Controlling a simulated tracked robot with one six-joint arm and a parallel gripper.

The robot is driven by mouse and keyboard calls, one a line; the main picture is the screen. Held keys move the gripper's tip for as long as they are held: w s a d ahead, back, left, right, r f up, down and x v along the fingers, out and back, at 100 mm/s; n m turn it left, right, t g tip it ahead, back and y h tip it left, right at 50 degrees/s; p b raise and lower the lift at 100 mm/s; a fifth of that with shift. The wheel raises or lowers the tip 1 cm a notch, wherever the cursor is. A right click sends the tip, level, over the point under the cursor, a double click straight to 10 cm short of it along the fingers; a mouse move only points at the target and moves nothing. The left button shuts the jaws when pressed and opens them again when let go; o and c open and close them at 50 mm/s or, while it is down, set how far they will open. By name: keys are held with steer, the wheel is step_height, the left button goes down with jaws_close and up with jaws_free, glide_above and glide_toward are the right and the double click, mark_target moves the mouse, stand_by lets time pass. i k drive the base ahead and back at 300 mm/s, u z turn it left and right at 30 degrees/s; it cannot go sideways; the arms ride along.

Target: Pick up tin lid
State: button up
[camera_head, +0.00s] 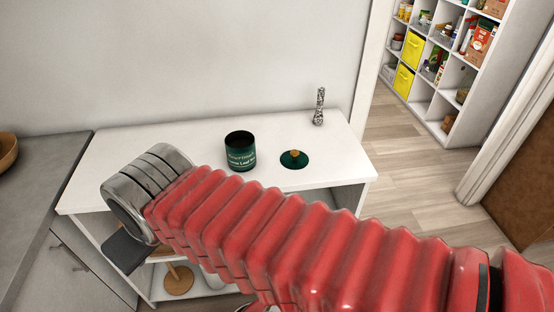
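The tin lid (294,160) is a dark green disc with a small wooden knob. It lies flat on the white table top, knob up. A dark green tin (240,151) with pale lettering stands upright and open to the left of the lid, apart from it. My red arm crosses the front of the view, and its grey metal end is at the left, over the table's left front part. Below that end a dark flat piece of my gripper (124,252) shows. The fingers are mostly hidden, so I cannot tell whether it is open or shut. My gripper is well left of the lid.
A speckled, slender object (319,106) stands upright at the back right of the white table (135,145). A grey counter (40,185) with a wooden bowl (7,152) is at the left. Shelves (450,60) stand beyond the doorway. The table around the lid is clear.

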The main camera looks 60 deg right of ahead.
mark_target(293, 158)
steer(key=u, duration=1.1)
steer(key=k, duration=1.3)
steer(key=z, duration=0.6)
steer(key=i, duration=1)
steer(key=z, duration=0.05)
